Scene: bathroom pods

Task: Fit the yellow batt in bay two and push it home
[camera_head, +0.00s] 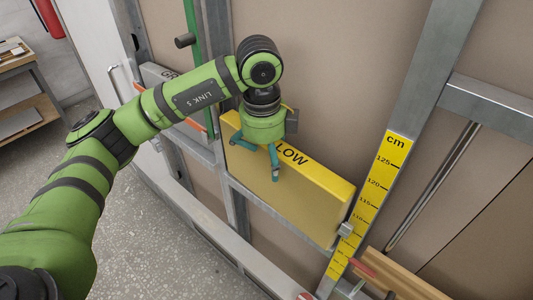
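The yellow batt (300,196), a slab with black letters ending in "LOW" on its top edge, stands upright on its long side between two metal studs. It spans most of that bay, and its right end is close to the stud bearing a cm scale. My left gripper (254,161) is over the batt's left half, its teal fingers spread apart in front of the yellow face. Whether they touch it is unclear. The gripper hides part of the lettering. Which bay is number two cannot be read. My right gripper is out of view.
A yellow cm scale (372,205) runs along the right stud, with a small metal clip (346,229) at the batt's corner. A wooden bar (400,278) lies at bottom right. A grey lettered slab (163,77) is in the bay to the left. A shelf (28,112) stands far left.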

